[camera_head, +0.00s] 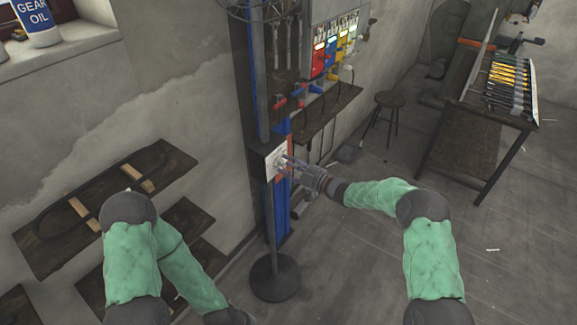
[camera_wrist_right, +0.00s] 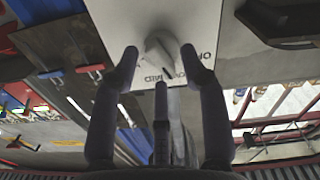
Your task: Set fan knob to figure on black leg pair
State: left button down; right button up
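The fan stands on a dark pole with a round black base, and part of its wire cage (camera_head: 262,10) shows at the top edge. A pale control plate (camera_head: 270,165) is fixed on the pole; it also shows in the right wrist view (camera_wrist_right: 120,18). A light grey knob (camera_wrist_right: 160,48) sticks out of the plate. Dark lettering lies beside it, upside down and partly hidden. My right gripper (camera_head: 288,163) is at the plate. In the right wrist view its fingers (camera_wrist_right: 160,62) stand apart on both sides of the knob, with visible gaps. My left gripper is out of view.
Behind the pole are a blue post (camera_head: 282,215) and a wall rack with coloured boxes (camera_head: 336,50). A stool (camera_head: 388,101) and a workbench (camera_head: 465,135) stand at the right. Dark wooden shelves (camera_head: 60,235) are at the left. The floor right of the fan base is mostly clear.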

jog(key=v, duration=1.2)
jog(key=shift+f, duration=0.15)
